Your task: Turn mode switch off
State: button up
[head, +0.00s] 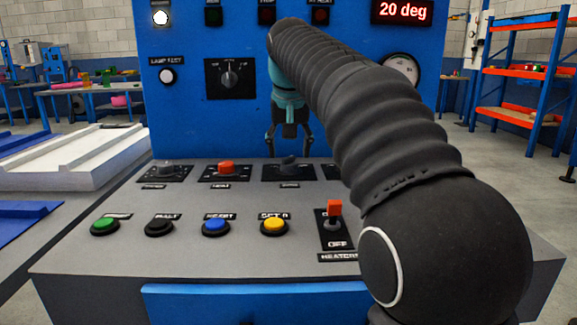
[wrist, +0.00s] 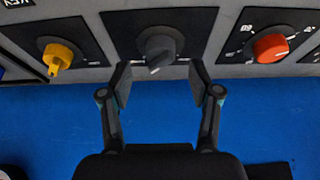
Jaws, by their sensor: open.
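A dark grey rotary knob (head: 289,162) sits on a black plate on the sloped console; its label is too small to read, so I cannot confirm it is the mode switch. It also shows in the wrist view (wrist: 158,48), its pointer tilted toward the lower left. My gripper (head: 291,150) is open and empty at this knob. In the wrist view its fingertips (wrist: 160,78) are spread on either side of the knob's near end, with gaps visible. Another rotary selector (head: 229,77) is on the upright blue panel.
A red knob (head: 226,167) and a yellow knob (wrist: 60,56) flank the grey knob. Another grey knob (head: 165,169) is further left. Green, black, blue and yellow (head: 273,226) buttons line the front. A red-capped lever (head: 333,210) stands beside my arm. A display reads 20 deg (head: 402,11).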

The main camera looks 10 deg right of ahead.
aim_at(289, 158)
jog(key=shift+b+x, duration=0.35)
jog(key=shift+x, duration=1.45)
jog(key=c, duration=1.1)
